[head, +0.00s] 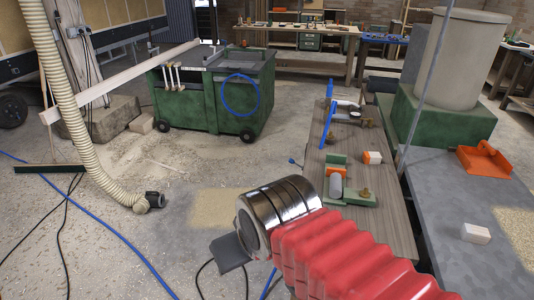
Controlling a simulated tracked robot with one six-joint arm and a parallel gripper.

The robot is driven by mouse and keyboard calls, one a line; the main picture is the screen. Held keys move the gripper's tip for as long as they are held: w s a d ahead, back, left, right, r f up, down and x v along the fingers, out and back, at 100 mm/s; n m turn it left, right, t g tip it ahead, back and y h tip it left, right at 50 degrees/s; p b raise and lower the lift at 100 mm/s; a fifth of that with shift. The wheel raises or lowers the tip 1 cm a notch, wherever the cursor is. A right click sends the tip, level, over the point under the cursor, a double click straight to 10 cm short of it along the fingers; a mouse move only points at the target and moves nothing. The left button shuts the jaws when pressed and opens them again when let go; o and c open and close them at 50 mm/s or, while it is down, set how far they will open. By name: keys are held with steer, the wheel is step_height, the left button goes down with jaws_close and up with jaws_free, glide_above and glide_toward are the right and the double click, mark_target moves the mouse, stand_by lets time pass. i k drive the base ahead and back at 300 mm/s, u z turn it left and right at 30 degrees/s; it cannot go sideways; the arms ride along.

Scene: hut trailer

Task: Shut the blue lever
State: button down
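The blue lever (326,122) appears as a narrow blue bar standing up at the left edge of the wooden bench top (350,228), beside some small fittings. Its pivot and exact angle are too small to make out.
Green and orange blocks (337,170) and brass knobs sit on the bench. A grey metal table (470,240) with an orange dustpan (485,160) stands right. A green wheeled cart (210,95) is behind. A cream hose (75,125) hangs left; cables cross the open floor.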

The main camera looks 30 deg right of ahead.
mark_target(291, 161)
steer(key=u, duration=0.45)
steer(key=i, duration=1.65)
steer(key=z, duration=0.4)
steer(key=i, duration=0.65)
steer(key=z, duration=0.8)
steer(key=i, duration=0.4)
steer(key=z, duration=0.25)
